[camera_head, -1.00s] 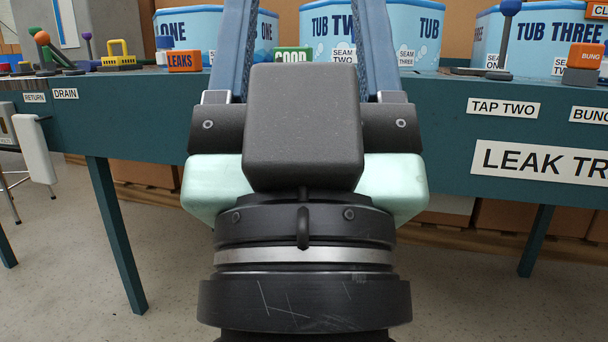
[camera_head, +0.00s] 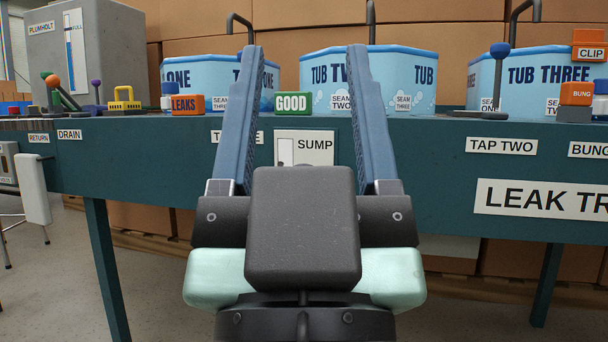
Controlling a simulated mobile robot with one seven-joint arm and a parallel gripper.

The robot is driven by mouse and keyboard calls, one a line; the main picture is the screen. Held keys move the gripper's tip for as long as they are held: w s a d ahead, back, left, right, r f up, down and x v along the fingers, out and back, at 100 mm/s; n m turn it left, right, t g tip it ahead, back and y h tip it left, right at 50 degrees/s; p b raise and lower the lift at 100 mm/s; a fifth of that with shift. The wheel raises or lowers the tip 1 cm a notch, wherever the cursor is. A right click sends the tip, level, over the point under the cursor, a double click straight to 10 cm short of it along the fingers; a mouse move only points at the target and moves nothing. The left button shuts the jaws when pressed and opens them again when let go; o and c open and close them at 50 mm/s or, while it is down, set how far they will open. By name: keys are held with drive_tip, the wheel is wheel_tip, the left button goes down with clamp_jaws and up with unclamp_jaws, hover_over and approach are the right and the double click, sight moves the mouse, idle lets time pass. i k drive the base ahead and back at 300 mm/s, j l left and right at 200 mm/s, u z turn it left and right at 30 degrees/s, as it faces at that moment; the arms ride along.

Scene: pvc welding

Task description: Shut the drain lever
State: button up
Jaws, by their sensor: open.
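The DRAIN label (camera_head: 70,134) is on the front edge of the teal bench at the far left. Above it stand a tilted lever with an orange knob (camera_head: 53,82), a green knob (camera_head: 46,75) close behind it, and an upright lever with a purple knob (camera_head: 96,84). I cannot tell for certain which belongs to the label. My gripper (camera_head: 303,60) is open and empty, its two blue fingers pointing forward at the middle of the bench. It is well to the right of these levers and touches none of them.
The RETURN label (camera_head: 39,139) is left of DRAIN. A yellow-handled block (camera_head: 124,98), the LEAKS block (camera_head: 187,104) and the GOOD block (camera_head: 293,103) stand along the bench edge. Blue tubs (camera_head: 330,68) stand behind. A grey PLUMHOLT tank (camera_head: 107,50) is at back left.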

sight(53, 81)
drive_tip(key=u, duration=1.1)
